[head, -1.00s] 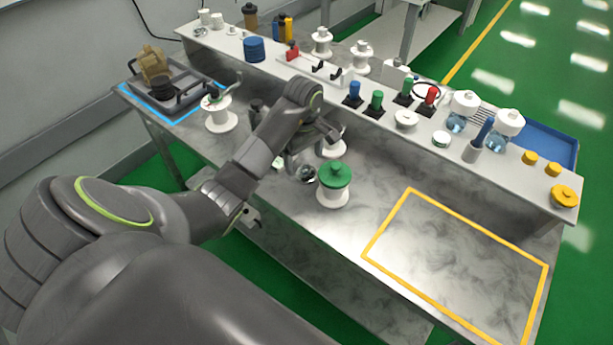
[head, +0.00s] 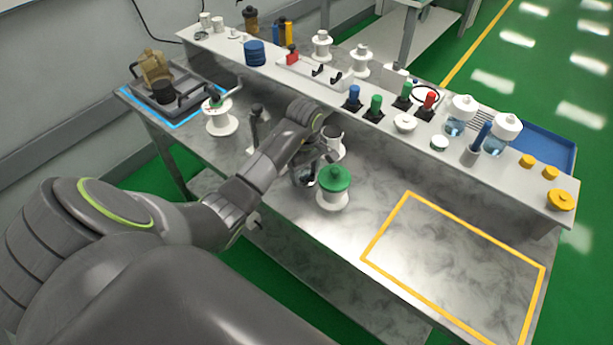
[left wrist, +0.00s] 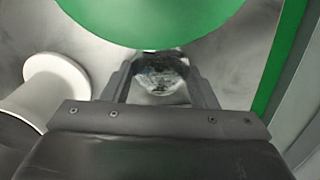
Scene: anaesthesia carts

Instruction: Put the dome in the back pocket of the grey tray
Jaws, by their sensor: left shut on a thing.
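My left gripper (head: 306,177) is low over the steel table, just left of the green-topped spool (head: 334,180). In the left wrist view, its fingers (left wrist: 160,82) are shut on a clear, glassy dome (left wrist: 162,76). In the head view the dome is small and mostly hidden by the gripper. I cannot tell whether it touches the table. The grey tray (head: 192,79) lies at the table's far left, inside a blue outline. A tan jar (head: 153,66) and a dark cup (head: 163,93) stand in its area. My right gripper is not in view.
A white spool with a crank (head: 219,122) stands between tray and gripper, with a dark upright thing (head: 257,116) nearby. A white jug (head: 334,142) is behind the gripper. The raised shelf (head: 390,118) holds several items. The yellow-outlined area (head: 455,265) is clear.

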